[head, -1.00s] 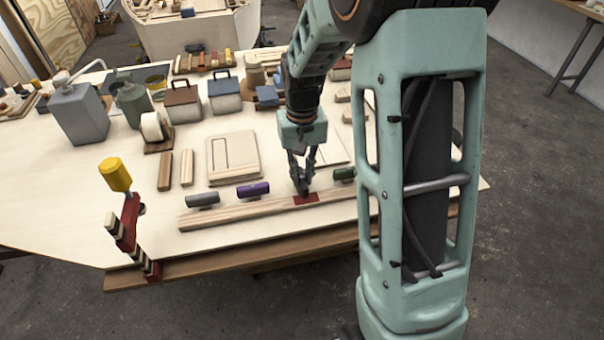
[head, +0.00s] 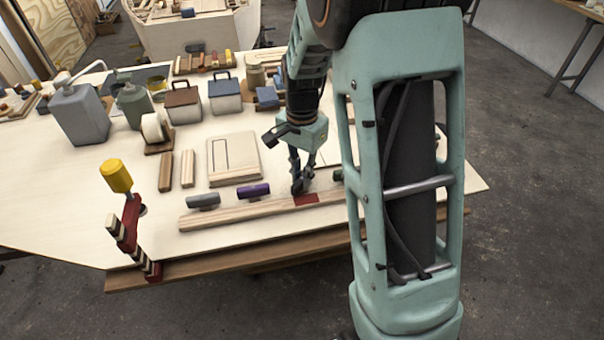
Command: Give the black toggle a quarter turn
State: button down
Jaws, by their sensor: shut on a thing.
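The black toggle (head: 297,188) is above the red patch (head: 308,200) on the rail, mostly hidden by the dark fingers. My gripper (head: 298,183) points down and is shut on the black toggle. Its exact angle is hard to tell at this size.
A green toggle (head: 337,174) is at right, mostly behind my arm. A red clamp with a yellow handle (head: 116,176) stands at the front left edge.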

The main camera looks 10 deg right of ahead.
aim_at(302, 178)
jog(key=m+p, duration=0.1)
jog(key=m, duration=0.2)
jog(key=shift+r+m, duration=0.15)
jog(key=shift+m, duration=0.25)
jog(key=shift+w+m+p, duration=0.1)
jog(key=shift+m+p, duration=0.55)
jog(key=shift+m, duration=1.05)
jog(key=c, duration=1.9)
grip_release()
jog(key=shift+c, duration=0.2)
notch_tip(302, 178, up, 12)
